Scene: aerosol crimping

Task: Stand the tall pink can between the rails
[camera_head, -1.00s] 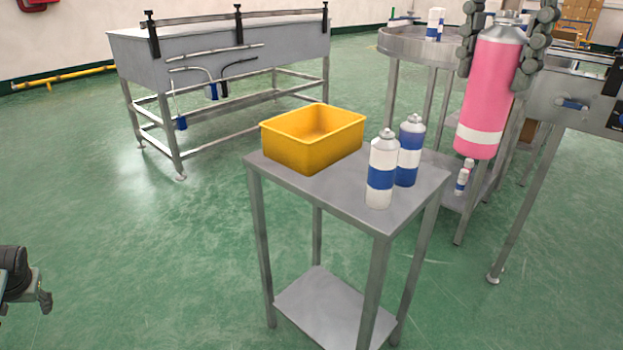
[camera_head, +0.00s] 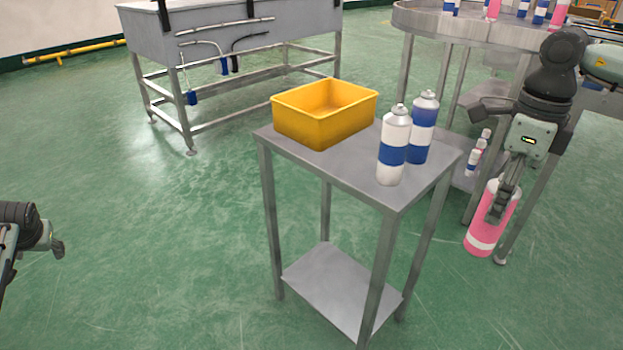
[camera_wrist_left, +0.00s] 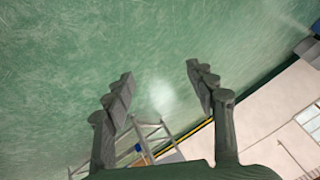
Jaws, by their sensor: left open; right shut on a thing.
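The tall pink can (camera_head: 486,232) with a white band near its base hangs from my right gripper (camera_head: 501,203) at the right of the head view. The gripper is shut on its upper part. The can is slightly tilted, to the right of the small steel table and clear of its top. My left gripper (camera_head: 58,247) is at the far left edge of the head view, over the floor. In the left wrist view its fingers (camera_wrist_left: 160,85) are apart with nothing between them. Which rails are meant cannot be told; a steel bench (camera_head: 233,52) stands at the back left.
The small table (camera_head: 345,172) holds a yellow bin (camera_head: 318,128), a white can with a blue band (camera_head: 393,152) and a blue and white can (camera_head: 421,130). A round steel table (camera_head: 470,25) with several cans is behind. Open green floor lies at left.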

